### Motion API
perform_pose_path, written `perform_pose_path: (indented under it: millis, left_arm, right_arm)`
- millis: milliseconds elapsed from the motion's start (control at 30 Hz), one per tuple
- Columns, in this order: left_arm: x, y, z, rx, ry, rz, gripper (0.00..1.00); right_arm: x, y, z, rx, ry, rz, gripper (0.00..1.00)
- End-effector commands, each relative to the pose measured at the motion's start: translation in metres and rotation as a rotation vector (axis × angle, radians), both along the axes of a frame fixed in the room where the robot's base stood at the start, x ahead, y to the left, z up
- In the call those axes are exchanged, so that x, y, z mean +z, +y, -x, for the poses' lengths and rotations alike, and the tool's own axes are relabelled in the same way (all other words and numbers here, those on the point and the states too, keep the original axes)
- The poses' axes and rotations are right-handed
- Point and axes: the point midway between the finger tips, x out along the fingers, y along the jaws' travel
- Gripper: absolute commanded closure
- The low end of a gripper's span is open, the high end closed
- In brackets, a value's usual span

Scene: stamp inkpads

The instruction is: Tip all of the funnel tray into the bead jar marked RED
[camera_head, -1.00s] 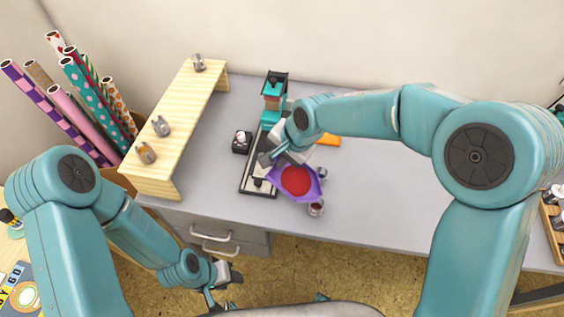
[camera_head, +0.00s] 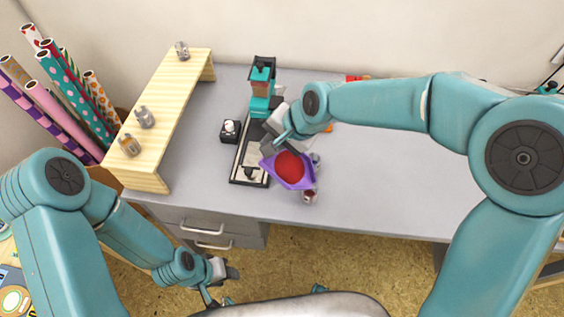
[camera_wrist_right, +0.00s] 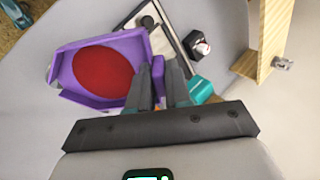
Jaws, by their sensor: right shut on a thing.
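The purple funnel tray (camera_head: 281,179) holds a pool of red beads. My right gripper (camera_head: 271,146) is shut on its left edge and holds it above the front of the desk. The tray looks tilted, its right side lower. In the right wrist view, the tray (camera_wrist_right: 68,84) is beside the dark fingers (camera_wrist_right: 163,82), beads still inside. A small clear jar with red in it (camera_head: 310,196) stands just beyond the tray's front right corner. Another small jar (camera_head: 315,159) is partly hidden behind the tray. No marking is legible. My left gripper (camera_head: 222,284) looks open and empty, low before the desk.
A teal stamp press (camera_head: 262,88) stands on a dark-framed base (camera_head: 238,175) left of the tray. A black inkpad block (camera_head: 230,131) is nearby. A wooden riser (camera_head: 180,100) bears several small jars. The desk (camera_head: 390,180) is clear on the right.

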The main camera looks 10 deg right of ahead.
Motion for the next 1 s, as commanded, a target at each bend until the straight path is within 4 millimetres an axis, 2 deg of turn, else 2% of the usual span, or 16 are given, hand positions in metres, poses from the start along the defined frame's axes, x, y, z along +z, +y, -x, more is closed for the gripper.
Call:
perform_pose_path:
  millis: [267, 600, 1000]
  left_arm:
    - [-0.002, 0.0, 0.0, 0.0, 0.0, 0.0, 0.57]
    - [-0.023, 0.0, 0.0, 0.0, 0.0, 0.0, 0.57]
    - [-0.025, 0.0, 0.0, 0.0, 0.0, 0.0, 0.57]
  right_arm:
    - [0.0, 0.0, 0.0, 0.0, -0.003, -0.004, 0.99]
    - [0.004, -0.006, 0.004, 0.0, -0.038, -0.048, 0.99]
    - [0.007, -0.007, 0.005, 0.001, -0.046, -0.057, 0.99]
